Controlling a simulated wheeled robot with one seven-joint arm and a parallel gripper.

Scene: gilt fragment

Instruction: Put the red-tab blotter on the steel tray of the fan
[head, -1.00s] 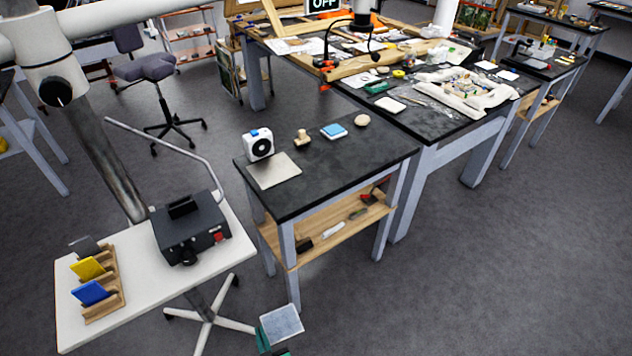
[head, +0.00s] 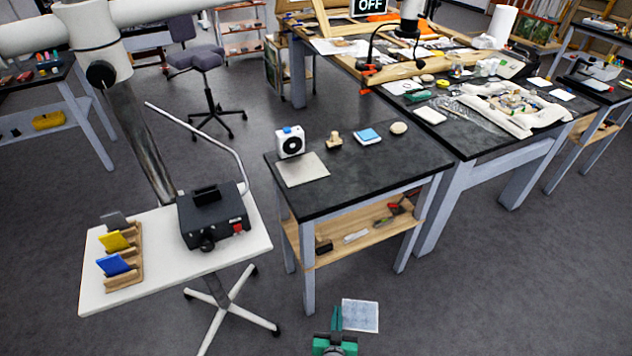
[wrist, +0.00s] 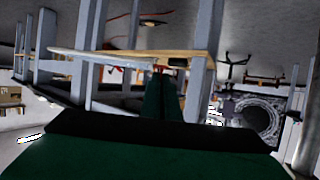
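The fan (head: 290,142) is a small white box with a dark round face and a blue top piece, on the near left part of the black table. Its steel tray (head: 302,170), a flat pale plate, lies bare in front of it. My gripper (head: 336,322), with green fingers, is low in front of the table, well apart from the tray. It is shut on the blotter (head: 360,316), a pale grey-blue square sheet. In the wrist view the fingers (wrist: 162,78) meet at a small red bit, apparently the tab, with the sheet (wrist: 120,58) nearly edge-on.
On the black table (head: 370,180) stand a wooden stamp-like piece (head: 334,139), a blue-topped block (head: 367,136) and a round pale stone (head: 398,128). A white stand (head: 170,265) at left holds a dark device (head: 212,215) and a wooden rack (head: 124,270). Floor around my gripper is clear.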

